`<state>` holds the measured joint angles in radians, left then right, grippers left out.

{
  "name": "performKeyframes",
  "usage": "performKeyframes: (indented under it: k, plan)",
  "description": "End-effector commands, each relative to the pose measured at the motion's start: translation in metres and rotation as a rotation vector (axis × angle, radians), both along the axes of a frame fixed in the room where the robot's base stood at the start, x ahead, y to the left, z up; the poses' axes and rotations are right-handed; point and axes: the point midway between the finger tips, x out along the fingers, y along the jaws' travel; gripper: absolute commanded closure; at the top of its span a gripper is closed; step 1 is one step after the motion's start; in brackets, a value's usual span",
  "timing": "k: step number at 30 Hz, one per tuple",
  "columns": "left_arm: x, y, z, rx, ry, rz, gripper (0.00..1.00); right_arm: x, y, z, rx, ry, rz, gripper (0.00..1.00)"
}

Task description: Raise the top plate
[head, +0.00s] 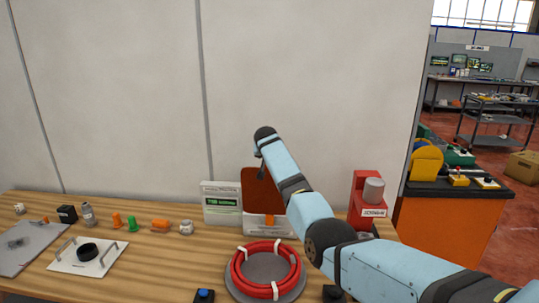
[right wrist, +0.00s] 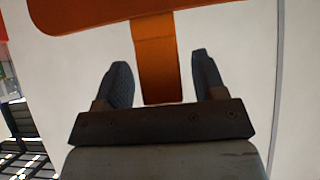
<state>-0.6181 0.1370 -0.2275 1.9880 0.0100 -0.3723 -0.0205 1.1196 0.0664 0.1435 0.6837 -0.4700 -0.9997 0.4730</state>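A red-brown panel (head: 255,188) stands upright behind a white labelled box (head: 283,226) against the wall. An orange tab (head: 269,220) shows at the box's front. In the right wrist view an orange panel (right wrist: 90,14) with an orange tab (right wrist: 158,60) hangs into the gap of my right gripper (right wrist: 162,72). Its two dark fingers are apart, with space on both sides of the tab. In the head view the right arm reaches over the box from the right. A white plate (head: 65,262) with two handles and a black ring lies at the left. Which piece is the top plate is unclear.
A grey plate (head: 30,240) lies at the far left. Several small parts stand along the back, including an orange cylinder (head: 160,225). A red hose coil (head: 240,270) sits on a round grey base. A red stand (head: 362,190) is at the right. Bare wood lies left of the coil.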

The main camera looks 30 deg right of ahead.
Motion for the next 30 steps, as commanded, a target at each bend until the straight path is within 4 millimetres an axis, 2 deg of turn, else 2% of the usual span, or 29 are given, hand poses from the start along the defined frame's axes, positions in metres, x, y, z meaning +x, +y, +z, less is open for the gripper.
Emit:
performKeyframes:
  k: [8, 14, 30]
  plan:
    - [0.0, -0.001, 0.002, -0.002, -0.003, -0.002, 1.0, -0.001, 0.001, 0.001, 0.001, 0.001, 0.0, 0.36]
    - [0.001, -0.002, 0.0, -0.003, -0.003, -0.002, 1.0, -0.011, 0.008, 0.01, 0.0, -0.002, 0.0, 0.36]
    - [0.001, -0.005, -0.016, -0.007, -0.001, -0.008, 1.0, -0.079, 0.049, 0.076, 0.001, -0.001, 0.0, 0.36]
